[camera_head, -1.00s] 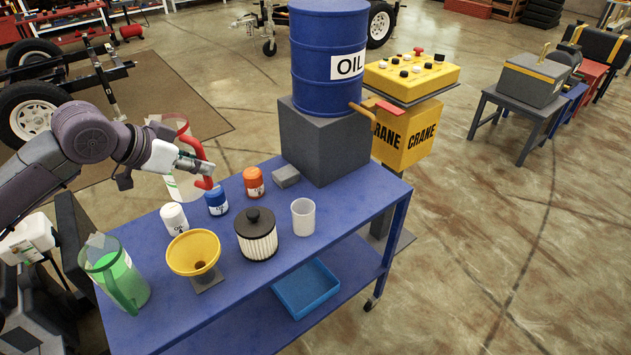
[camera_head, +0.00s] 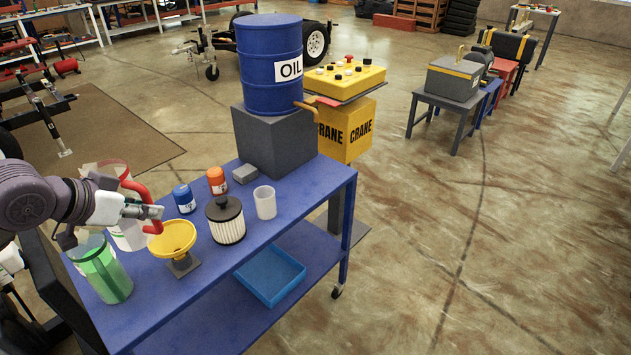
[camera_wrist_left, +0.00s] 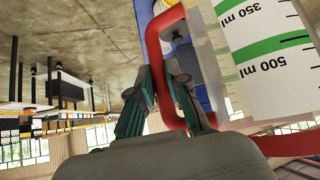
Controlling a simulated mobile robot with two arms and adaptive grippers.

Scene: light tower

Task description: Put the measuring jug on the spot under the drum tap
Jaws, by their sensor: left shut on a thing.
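The measuring jug (camera_head: 127,232) is clear with a white scale panel and a red handle (camera_head: 152,205). My left gripper (camera_head: 153,212) is shut on the handle. In the left wrist view the red handle (camera_wrist_left: 152,45) passes between the fingers, beside the printed scale (camera_wrist_left: 270,45). The blue oil drum (camera_head: 268,60) sits on a dark grey block at the table's far end, its tap (camera_head: 306,107) pointing right. The spot under it is not distinguishable. My right gripper is out of view.
A green-filled jug (camera_head: 103,272), yellow funnel (camera_head: 173,238), black-topped filter (camera_head: 226,220), white cup (camera_head: 265,202), blue bottle (camera_head: 184,199), orange bottle (camera_head: 216,181) and small grey block (camera_head: 244,174) stand on the table (camera_head: 215,282). The yellow crane box (camera_head: 345,130) is right of the drum.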

